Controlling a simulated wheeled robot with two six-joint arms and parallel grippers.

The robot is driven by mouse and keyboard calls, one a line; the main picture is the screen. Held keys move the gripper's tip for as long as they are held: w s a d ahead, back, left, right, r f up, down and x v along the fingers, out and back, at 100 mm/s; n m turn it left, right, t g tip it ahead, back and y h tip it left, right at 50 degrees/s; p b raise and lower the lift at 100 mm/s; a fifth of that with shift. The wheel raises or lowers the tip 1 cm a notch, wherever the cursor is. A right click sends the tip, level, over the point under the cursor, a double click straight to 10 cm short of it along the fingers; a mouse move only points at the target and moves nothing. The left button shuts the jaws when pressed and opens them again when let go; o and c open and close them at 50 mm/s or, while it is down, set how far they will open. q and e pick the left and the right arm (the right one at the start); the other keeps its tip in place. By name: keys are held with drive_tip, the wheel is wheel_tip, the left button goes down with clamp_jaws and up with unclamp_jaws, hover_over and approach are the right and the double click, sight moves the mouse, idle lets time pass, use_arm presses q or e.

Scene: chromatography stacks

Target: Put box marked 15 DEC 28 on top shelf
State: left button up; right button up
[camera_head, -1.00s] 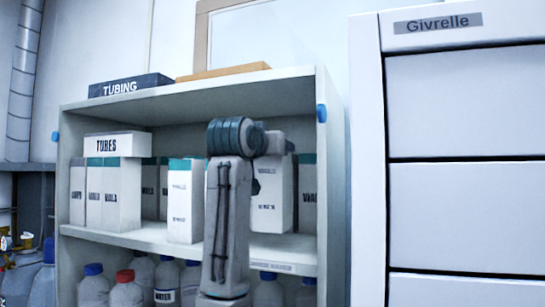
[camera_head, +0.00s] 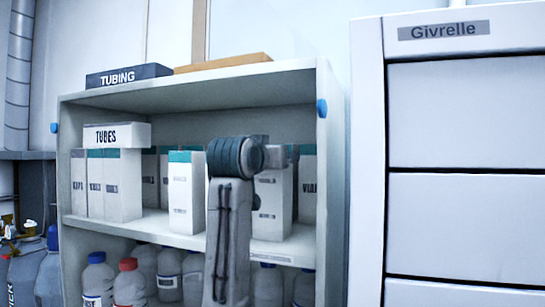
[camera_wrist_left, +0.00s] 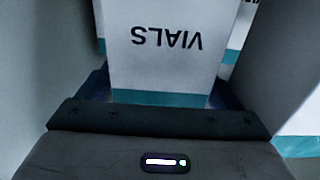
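White boxes with teal tops stand on the shelf board (camera_head: 150,226); one white box (camera_head: 180,205) is near its middle. No date is legible on any. My left arm rises in front of the shelf unit. My left gripper (camera_wrist_left: 162,95) is mostly hidden behind its wrist in the head view. In the left wrist view, its dark pads flank a white VIALS box (camera_wrist_left: 160,45), seen upside down with a teal band, and appear to touch it. This seems to be the white box (camera_head: 272,208) right of my wrist. My right gripper is out of view.
A dark TUBING box (camera_head: 128,76) and an orange-brown flat box (camera_head: 222,62) lie on the unit's top board. A TUBES box (camera_head: 117,135) sits on boxes at left. Bottles (camera_head: 130,287) stand below. A white Givrelle cabinet (camera_head: 465,115) stands at right.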

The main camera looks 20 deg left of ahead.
use_arm(q)
drive_tip(key=shift+r, duration=0.2)
drive_tip(key=s+b, duration=0.7)
drive_tip(key=s, duration=0.5)
drive_tip(key=shift+a+b, duration=0.2)
drive_tip(key=shift+b, duration=0.15)
idle(0.9)
